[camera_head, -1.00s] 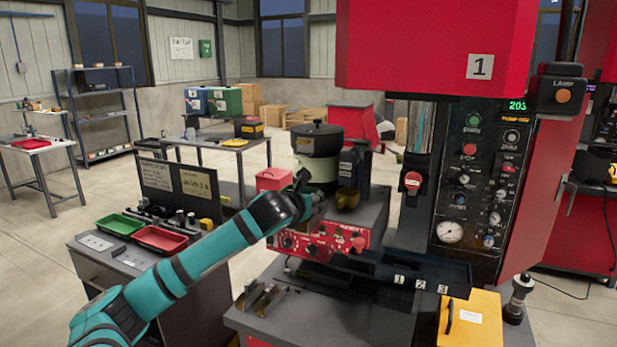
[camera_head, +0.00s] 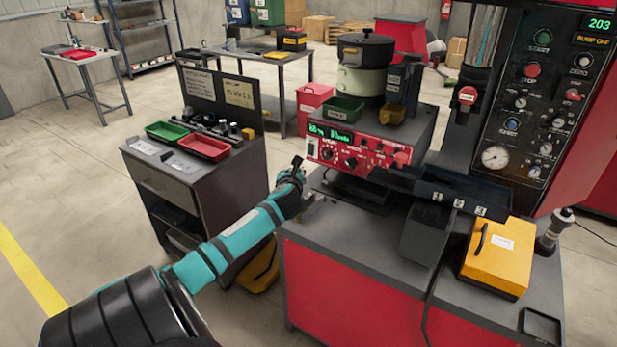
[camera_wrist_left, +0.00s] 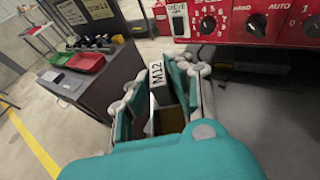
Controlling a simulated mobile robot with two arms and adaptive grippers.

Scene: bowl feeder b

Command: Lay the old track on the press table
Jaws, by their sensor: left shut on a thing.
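My left gripper (camera_head: 291,184) is at the left edge of the press table (camera_head: 345,240), in front of and left of the red control box. In the left wrist view its fingers (camera_wrist_left: 160,110) are shut on a narrow piece with a white M12 label (camera_wrist_left: 157,84), taken to be the old track. Most of this piece is hidden between the fingers, and a brownish part shows below the label. In the head view I cannot make out the held piece. My right gripper is in neither view.
The control box (camera_head: 350,150) carries a feeder bowl (camera_head: 362,75). A dark chute tray numbered 1, 2, 3 (camera_head: 475,188) and a yellow case (camera_head: 498,262) are on the right. A cart with green (camera_head: 167,130) and red (camera_head: 204,147) trays stands left. The table's front is largely clear.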

